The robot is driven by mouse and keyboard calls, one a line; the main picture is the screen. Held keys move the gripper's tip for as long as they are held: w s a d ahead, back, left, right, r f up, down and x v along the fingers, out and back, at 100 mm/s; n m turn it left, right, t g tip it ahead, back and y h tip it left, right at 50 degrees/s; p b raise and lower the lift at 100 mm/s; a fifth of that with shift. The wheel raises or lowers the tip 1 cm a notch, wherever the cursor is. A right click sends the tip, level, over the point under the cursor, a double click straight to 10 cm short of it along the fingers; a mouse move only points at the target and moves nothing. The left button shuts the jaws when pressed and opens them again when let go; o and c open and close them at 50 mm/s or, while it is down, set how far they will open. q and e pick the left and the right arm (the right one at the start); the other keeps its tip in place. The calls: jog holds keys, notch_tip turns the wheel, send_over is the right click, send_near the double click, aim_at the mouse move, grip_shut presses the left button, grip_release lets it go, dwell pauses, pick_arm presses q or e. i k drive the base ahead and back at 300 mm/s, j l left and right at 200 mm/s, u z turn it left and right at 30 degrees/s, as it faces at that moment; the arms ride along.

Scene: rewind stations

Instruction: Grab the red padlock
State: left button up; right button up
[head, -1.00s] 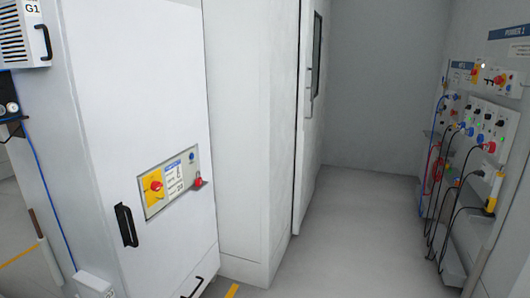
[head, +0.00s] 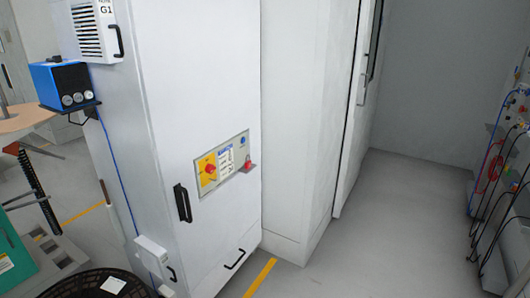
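The red padlock (head: 248,165) is small and sits on a little ledge at the right end of the switch panel (head: 222,166) on the white cabinet (head: 210,80). The panel also carries a red rotary knob on a yellow plate (head: 207,169) and a white label. Whether the padlock is locked to anything is too small to tell. Neither of my grippers shows in the head view.
The cabinet has black handles (head: 183,203) on its front. A blue box with dials (head: 60,85) is on a shelf at left. A black round basket (head: 90,284) is at lower left. Cabled equipment (head: 505,170) lines the right wall. Grey floor (head: 400,230) is clear between.

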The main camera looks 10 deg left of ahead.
aim_at(247, 165)
jog(key=i+l+u, duration=0.15)
jog(key=u, duration=0.2)
jog(key=i+l+u, duration=0.1)
jog(key=l+u, duration=0.15)
jog(key=u, duration=0.15)
jog(key=i+l, duration=0.15)
jog(key=l, duration=0.35)
jog(key=i+l+u, duration=0.15)
jog(key=l, duration=0.35)
jog(key=i+l, duration=0.2)
jog(key=l, duration=0.3)
jog(key=i+l+u, duration=0.15)
jog(key=l, duration=0.4)
jog(key=i+l, duration=0.1)
jog(key=l, duration=0.4)
jog(key=i+l+u, duration=0.15)
jog(key=l, duration=0.4)
